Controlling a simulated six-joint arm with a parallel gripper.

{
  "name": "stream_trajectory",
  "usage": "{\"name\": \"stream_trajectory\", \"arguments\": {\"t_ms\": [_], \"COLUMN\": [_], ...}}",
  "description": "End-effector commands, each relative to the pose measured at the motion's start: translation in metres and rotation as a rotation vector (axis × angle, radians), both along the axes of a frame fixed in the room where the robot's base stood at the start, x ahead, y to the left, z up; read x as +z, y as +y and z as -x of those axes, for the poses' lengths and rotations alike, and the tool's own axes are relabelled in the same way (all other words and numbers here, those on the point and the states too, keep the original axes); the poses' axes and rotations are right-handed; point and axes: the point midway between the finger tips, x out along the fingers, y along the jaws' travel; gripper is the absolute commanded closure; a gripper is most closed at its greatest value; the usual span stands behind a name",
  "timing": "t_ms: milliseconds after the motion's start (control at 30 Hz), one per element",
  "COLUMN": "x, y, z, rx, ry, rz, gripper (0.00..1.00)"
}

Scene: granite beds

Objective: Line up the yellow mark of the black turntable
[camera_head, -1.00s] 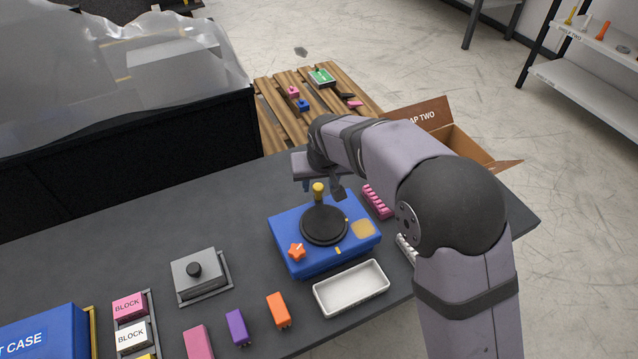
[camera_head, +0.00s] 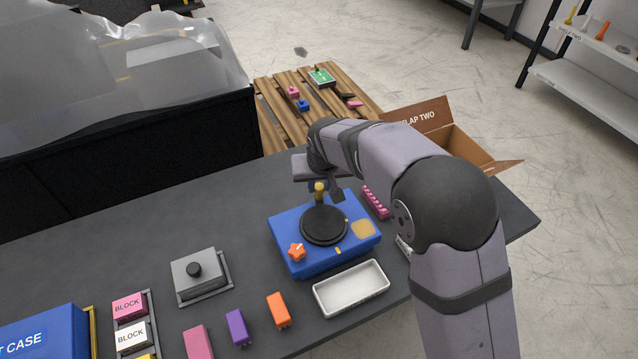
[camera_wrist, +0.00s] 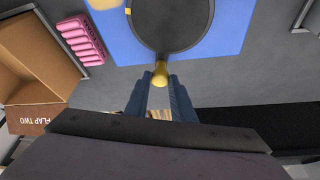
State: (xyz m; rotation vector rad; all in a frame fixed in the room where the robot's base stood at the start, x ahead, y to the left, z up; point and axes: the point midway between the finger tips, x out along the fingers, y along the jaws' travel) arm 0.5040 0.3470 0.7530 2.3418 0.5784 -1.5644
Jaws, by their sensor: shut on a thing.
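The black turntable (camera_head: 324,226) lies flat on a blue box (camera_head: 297,262). A yellow knob (camera_head: 319,188) stands at its far edge, and it also shows in the wrist view (camera_wrist: 160,72). My gripper (camera_wrist: 160,80) is shut on this knob, with one blue finger on each side. A small yellow mark (camera_wrist: 127,10) shows at the disc's left rim in the wrist view. Another yellow mark (camera_head: 338,250) is on the blue box in front of the disc. The gripper's fingertips are partly hidden in the head view.
The box also carries an orange star knob (camera_head: 297,252) and a tan square (camera_head: 363,229). A white tray (camera_head: 351,289) lies in front. A pink ridged piece (camera_head: 376,202) is at the right. A grey block with a black knob (camera_head: 195,276) stands left, with open table between.

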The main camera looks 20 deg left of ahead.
Motion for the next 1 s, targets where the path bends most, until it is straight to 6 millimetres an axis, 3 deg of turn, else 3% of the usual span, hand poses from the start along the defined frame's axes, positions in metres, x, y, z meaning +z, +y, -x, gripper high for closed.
{"name": "stream_trajectory", "arguments": {"t_ms": [367, 1000], "x": [-0.001, -0.001], "y": [-0.014, -0.055], "z": [-0.005, -0.004], "rx": [-0.209, -0.81], "ry": [0.0, -0.001], "rz": [0.001, 0.003], "gripper": [1.0, 1.0]}}
